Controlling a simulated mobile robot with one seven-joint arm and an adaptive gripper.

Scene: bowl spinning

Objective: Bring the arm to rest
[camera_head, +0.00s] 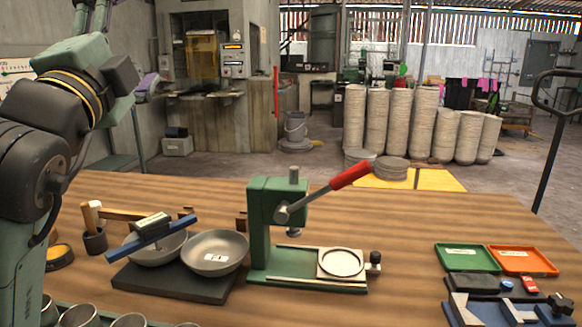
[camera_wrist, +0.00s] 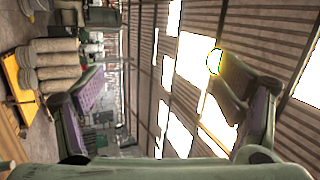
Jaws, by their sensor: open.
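My gripper (camera_wrist: 158,72) is open in the wrist view, with its two green fingers with purple pads spread wide and nothing between them. It points away from the bench, toward the roof and the back of the hall. In the head view my arm stands folded at the left edge, raised above the bench top. The wooden bench (camera_head: 420,220) lies below it, and I see no contact between the gripper and anything on it.
A green press (camera_head: 262,225) with a red lever stands mid-bench. Two metal bowls, the right one (camera_head: 215,252) labelled, sit on a dark base (camera_head: 180,285); a blue bar (camera_head: 152,233) lies across the left bowl. Green (camera_head: 467,258) and orange (camera_head: 522,260) trays lie right.

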